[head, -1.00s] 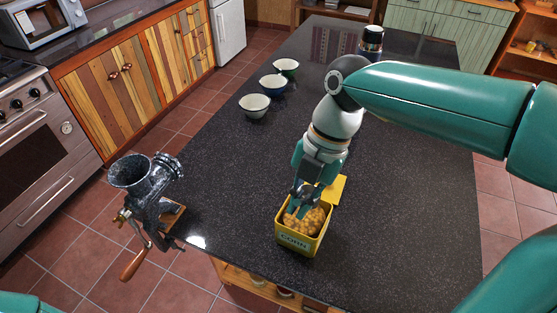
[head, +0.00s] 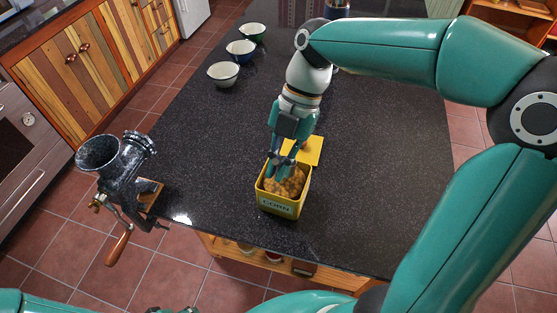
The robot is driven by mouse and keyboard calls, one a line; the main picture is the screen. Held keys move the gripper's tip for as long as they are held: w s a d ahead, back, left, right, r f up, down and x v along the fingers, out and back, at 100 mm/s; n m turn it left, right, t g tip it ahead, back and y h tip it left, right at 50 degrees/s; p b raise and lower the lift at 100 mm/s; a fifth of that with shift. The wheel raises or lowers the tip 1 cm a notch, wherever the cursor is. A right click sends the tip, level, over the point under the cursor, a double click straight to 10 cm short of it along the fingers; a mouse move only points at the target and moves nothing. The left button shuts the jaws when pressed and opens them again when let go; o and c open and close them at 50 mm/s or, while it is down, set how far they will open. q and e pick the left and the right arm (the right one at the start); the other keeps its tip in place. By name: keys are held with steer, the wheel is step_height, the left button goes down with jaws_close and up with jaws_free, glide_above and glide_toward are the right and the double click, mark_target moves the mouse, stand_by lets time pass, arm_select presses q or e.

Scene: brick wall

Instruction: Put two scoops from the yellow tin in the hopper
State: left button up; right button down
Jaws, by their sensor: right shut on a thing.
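The yellow tin (head: 281,206), marked CORN, stands open on the dark counter near its front edge, full of golden corn kernels (head: 291,184). My right gripper (head: 279,171) points down into the tin, its fingers at the kernels. It is shut on a scoop, which is mostly hidden by the fingers and the corn. The hopper (head: 98,152) is the wide open mouth of a dark metal grinder (head: 122,180) clamped at the counter's left edge, left of the tin. Its inside looks empty from here. My left gripper is not visible; only parts of my left arm show along the bottom.
A flat yellow lid (head: 313,150) lies behind the tin. The grinder's wooden-handled crank (head: 119,247) hangs off the edge. The counter between grinder and tin is clear.

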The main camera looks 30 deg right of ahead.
mark_target(276, 161)
steer(key=shift+w+d+f, duration=0.1)
steer(key=shift+d+f, duration=0.05)
steer(key=shift+f, duration=0.3)
steer(key=shift+f+b, duration=1.8)
steer(key=shift+f, duration=0.8)
steer(key=shift+t+h, duration=0.4)
steer(key=shift+h, duration=0.1)
steer(key=shift+r+p, duration=1.25)
steer(key=shift+r, duration=1.35)
steer(key=shift+s+a+r+t+h, duration=0.35)
steer(key=shift+a+r, duration=0.1)
steer(key=shift+r, duration=0.2)
steer(key=shift+s+a+r+t+h+p, duration=0.15)
steer(key=shift+s+a+r+t+h, duration=0.15)
steer(key=shift+r, duration=0.25)
steer(key=shift+s+a+r+t+h+p, duration=0.15)
steer(key=shift+a+r+t+h, duration=0.15)
steer(key=shift+r, duration=0.25)
steer(key=shift+d, duration=0.1)
